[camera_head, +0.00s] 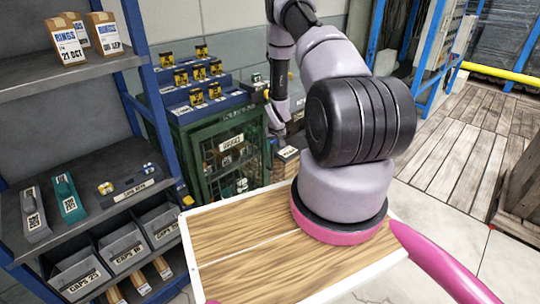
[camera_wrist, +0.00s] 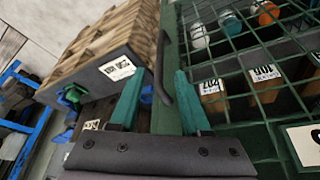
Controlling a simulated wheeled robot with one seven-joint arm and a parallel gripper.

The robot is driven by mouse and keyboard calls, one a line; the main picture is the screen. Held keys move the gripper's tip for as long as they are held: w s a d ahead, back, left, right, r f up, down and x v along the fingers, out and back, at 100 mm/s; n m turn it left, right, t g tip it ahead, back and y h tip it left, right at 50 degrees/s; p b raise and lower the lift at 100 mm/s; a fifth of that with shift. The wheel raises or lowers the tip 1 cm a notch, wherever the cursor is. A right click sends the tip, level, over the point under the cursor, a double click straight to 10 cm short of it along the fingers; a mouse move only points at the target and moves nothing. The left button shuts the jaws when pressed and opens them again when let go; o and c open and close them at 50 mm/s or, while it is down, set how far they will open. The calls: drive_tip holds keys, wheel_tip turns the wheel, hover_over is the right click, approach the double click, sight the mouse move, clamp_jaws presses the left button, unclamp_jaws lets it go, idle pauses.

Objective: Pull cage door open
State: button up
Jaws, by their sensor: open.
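The green cage (camera_head: 222,110) stands below a dark blue top at the middle left in the head view. Its mesh door (camera_head: 232,158) carries a white label and looks shut. In the wrist view the door's green mesh (camera_wrist: 236,45) fills the right side. A dark upright handle (camera_wrist: 162,72) is on the green frame at the door's left edge. My gripper (camera_wrist: 160,88) is open, with one teal finger on each side of the handle's lower part. Contact with the handle cannot be told. In the head view my gripper is small and dark beside the cage's right edge.
Blue-posted shelving (camera_head: 75,70) with bins is at the left. My wooden-topped base fills the front. Open floor (camera_head: 470,135) lies at the right.

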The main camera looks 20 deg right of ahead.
sight(272, 154)
drive_tip(key=x, duration=0.9)
drive_tip(key=shift+w+f, duration=0.25)
clamp_jaws()
idle(1.0)
